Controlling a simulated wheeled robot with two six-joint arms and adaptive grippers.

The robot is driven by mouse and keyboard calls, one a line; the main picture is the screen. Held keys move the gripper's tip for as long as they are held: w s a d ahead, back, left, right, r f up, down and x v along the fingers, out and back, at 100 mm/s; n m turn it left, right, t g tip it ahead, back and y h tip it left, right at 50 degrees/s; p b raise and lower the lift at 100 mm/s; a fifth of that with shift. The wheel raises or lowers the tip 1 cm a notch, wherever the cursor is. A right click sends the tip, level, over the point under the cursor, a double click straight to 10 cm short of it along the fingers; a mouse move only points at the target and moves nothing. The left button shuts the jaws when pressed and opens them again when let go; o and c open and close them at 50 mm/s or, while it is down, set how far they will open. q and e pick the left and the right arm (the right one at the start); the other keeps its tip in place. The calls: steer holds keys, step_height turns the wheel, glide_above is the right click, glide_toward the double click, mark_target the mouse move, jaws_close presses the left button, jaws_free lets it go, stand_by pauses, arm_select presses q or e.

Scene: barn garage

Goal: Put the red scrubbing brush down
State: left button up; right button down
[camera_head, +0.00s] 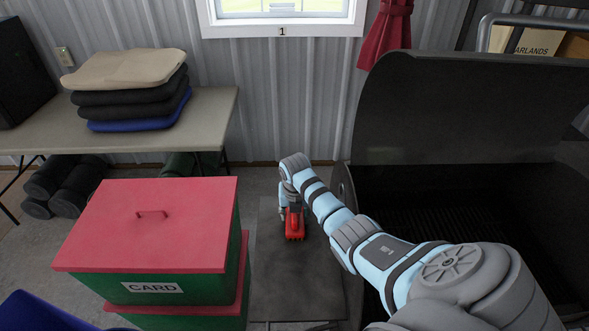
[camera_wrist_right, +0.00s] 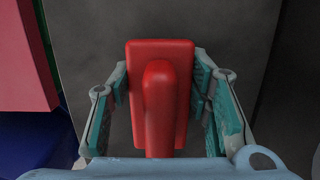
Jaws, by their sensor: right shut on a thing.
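The red scrubbing brush (camera_head: 295,225) is in my right gripper (camera_head: 290,205), over the dark grey side shelf between the red-lidded boxes and the grill. In the right wrist view the brush (camera_wrist_right: 160,85) has a flat rectangular body with a raised handle. The teal-padded fingers of my right gripper (camera_wrist_right: 164,82) are on both its sides, shut on it. The side shelf (camera_wrist_right: 88,60) lies beneath the brush. I cannot tell whether the brush touches the shelf. My left gripper is not in view.
Green boxes with red lids (camera_head: 150,228), one labelled CARD, stand left of the shelf. A large open grill (camera_head: 450,110) is on the right. A table (camera_head: 215,105) with folded cushions (camera_head: 130,90) stands at the back left. The shelf's front part is clear.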

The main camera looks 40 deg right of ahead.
steer(key=c, duration=0.8)
jaws_free()
steer(key=shift+c, duration=0.2)
steer(key=r+p, duration=0.1)
steer(key=r, duration=0.3)
steer(key=s+a+r+p, duration=0.1)
steer(key=r, duration=0.3)
steer(key=r+p, duration=0.1)
steer(key=r, duration=0.3)
steer(key=shift+s+a, duration=0.15)
steer(key=shift+s, duration=0.1)
